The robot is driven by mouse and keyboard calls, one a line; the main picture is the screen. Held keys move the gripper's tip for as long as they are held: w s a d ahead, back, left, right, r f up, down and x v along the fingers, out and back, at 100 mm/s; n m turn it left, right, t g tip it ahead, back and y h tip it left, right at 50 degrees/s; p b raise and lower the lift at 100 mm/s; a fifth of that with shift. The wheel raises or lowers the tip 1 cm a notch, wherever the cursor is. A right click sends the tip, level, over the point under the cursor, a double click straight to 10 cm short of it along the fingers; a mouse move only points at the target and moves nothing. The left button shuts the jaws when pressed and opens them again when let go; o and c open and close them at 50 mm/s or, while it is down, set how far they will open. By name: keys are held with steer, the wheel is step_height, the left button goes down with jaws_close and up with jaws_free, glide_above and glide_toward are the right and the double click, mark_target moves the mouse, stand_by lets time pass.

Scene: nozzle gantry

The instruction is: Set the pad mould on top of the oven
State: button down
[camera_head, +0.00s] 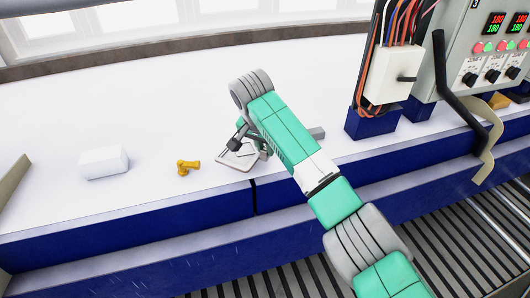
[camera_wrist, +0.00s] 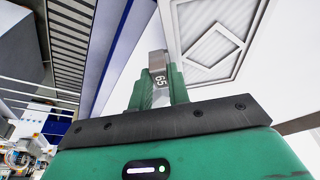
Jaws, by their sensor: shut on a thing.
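In the wrist view, the green fingers of my gripper (camera_wrist: 159,92) are closed on a grey metal piece marked 65 (camera_wrist: 157,62). A pale flat plate with a raised diamond outline (camera_wrist: 212,45), which looks like the pad mould, lies just beyond the fingers. It also shows in the head view (camera_head: 235,160) on the white bench, partly hidden by my gripper (camera_head: 246,143). I cannot tell whether the grey piece is the plate's handle or separate. No thing is clearly recognisable as the oven.
A yellow fitting (camera_head: 187,167) and a white block (camera_head: 103,162) stand on the white bench (camera_head: 150,110) to the left. A control cabinet (camera_head: 460,70) with displays, cables and a white box (camera_head: 392,76) is at the right. The bench's middle and back left are clear.

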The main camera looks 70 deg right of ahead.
steer(key=shift+w+d+f, duration=0.1)
steer(key=shift+w+d, duration=0.15)
steer(key=shift+d, duration=0.4)
steer(key=shift+w+d+f, duration=0.1)
steer(key=shift+w+d, duration=0.1)
steer(key=shift+d, duration=0.4)
steer(key=shift+f+p, duration=0.65)
steer(key=shift+f, duration=1.1)
steer(key=shift+f, duration=0.15)
steer(key=c, duration=1.3)
jaws_free()
steer(key=shift+f, duration=0.1)
steer(key=b+v, duration=0.1)
steer(key=v, duration=1.1)
steer(key=shift+r+b, duration=0.25)
steer(key=shift+b, duration=0.15)
